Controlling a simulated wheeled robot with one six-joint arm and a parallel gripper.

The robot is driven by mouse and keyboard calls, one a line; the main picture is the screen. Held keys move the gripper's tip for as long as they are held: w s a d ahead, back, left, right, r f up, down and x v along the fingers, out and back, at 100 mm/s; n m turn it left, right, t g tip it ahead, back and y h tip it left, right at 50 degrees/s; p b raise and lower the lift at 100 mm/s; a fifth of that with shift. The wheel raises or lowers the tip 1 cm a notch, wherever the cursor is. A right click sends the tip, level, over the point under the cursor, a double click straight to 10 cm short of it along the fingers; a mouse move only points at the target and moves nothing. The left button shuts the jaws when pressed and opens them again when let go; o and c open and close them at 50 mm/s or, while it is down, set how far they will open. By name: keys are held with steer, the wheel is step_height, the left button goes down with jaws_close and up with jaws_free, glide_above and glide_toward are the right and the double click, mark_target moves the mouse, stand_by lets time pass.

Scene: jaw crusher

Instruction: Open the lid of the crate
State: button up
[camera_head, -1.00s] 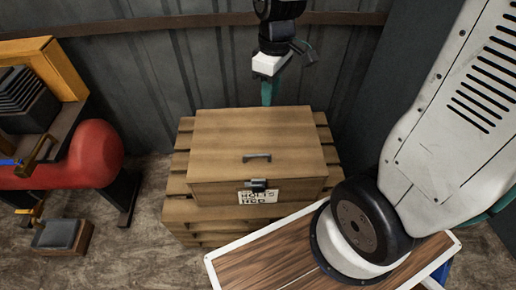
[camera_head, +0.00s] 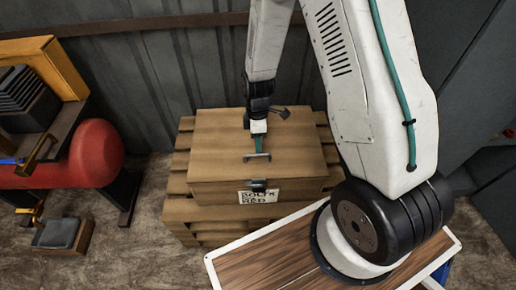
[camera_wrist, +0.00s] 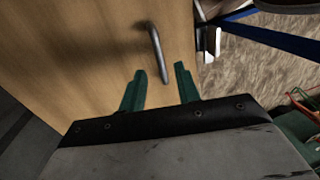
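The wooden crate (camera_head: 215,192) stands on a pallet against the wall, with a white label and a dark latch (camera_head: 258,184) on its front. Its lid (camera_head: 216,140) is shut. A dark bar handle (camera_head: 257,157) lies near the lid's front edge; it also shows in the wrist view (camera_wrist: 157,52). My gripper (camera_head: 262,149) is over the lid, just at the far side of the handle. In the wrist view my gripper (camera_wrist: 160,82) has its green fingers apart, with the handle's near end in line with the gap. Contact cannot be told.
A wooden pallet (camera_head: 178,209) carries the crate. A red tank (camera_head: 92,158) with machinery stands at left. A small block (camera_head: 60,234) is on the floor. My arm fills the right, and a metal wall is close behind the crate.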

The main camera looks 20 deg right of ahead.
steer(key=shift+s+a+f, duration=0.1)
steer(key=shift+s+f, duration=0.1)
steer(key=shift+f, duration=0.7)
steer(key=shift+s+f, duration=0.15)
steer(key=shift+f, duration=0.7)
